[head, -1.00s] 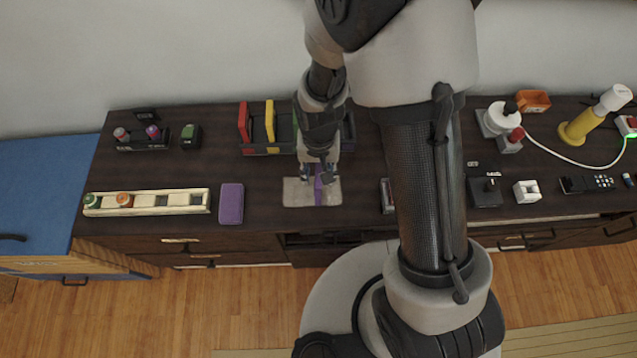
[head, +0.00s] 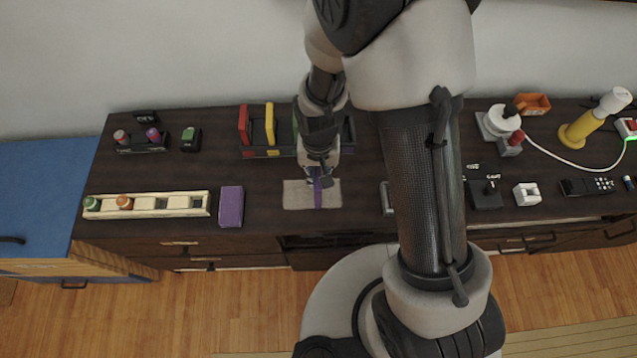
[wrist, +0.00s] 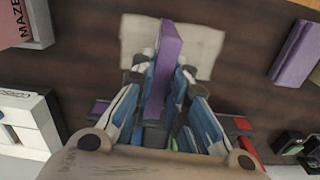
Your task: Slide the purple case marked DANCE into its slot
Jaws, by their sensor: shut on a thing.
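A thin purple case (head: 318,195) stands on edge over a pale beige mat (head: 297,194) at the table's front middle. My gripper (head: 318,178) reaches down from above and is shut on this case. In the wrist view the case (wrist: 166,60) is between my two fingers, with its far end over the mat (wrist: 205,45). No lettering on it is readable. Behind it stands a dark rack (head: 258,152) with a red case (head: 244,125) and a yellow case (head: 269,124). My arm hides much of the rack's right part.
Another purple block (head: 231,207) lies left of the mat. A cream tray (head: 160,204) with round-topped pieces is further left. A small dark holder (head: 140,149) is behind it. Several gadgets, including a yellow lamp-like item (head: 578,130), stand at right. Table between mat and rack is clear.

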